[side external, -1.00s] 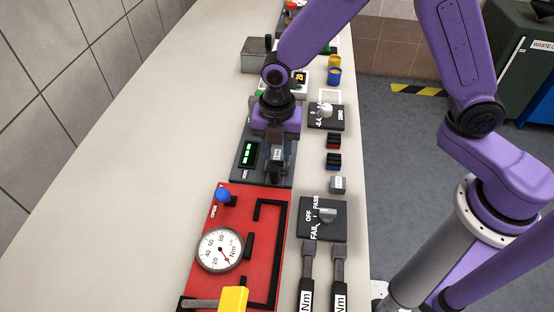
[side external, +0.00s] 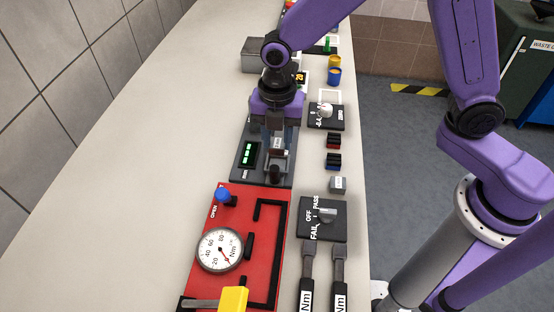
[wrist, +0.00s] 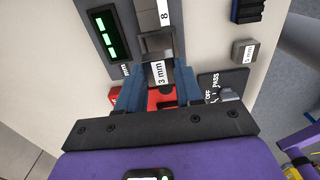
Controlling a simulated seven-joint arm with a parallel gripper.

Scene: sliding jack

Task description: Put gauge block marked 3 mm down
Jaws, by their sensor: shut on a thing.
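The gauge block marked 3 mm (wrist: 159,74) is between the two blue fingers of my gripper (wrist: 157,84) in the wrist view. My gripper is shut on it. In the side view my gripper (side external: 278,145) hangs over the dark device with the green display (side external: 248,153), and the block is hard to make out there. A grey open-topped frame (wrist: 156,45) lies just past the block in the wrist view. A grey piece marked 8 (wrist: 150,15) is beyond that. Whether the block touches the frame cannot be told.
A grey block marked 5 mm (side external: 338,184) lies to the right, near the PASS/FAIL switch (side external: 322,218). A red panel with a dial gauge (side external: 220,250) is in front. The bench on the left (side external: 140,190) is clear.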

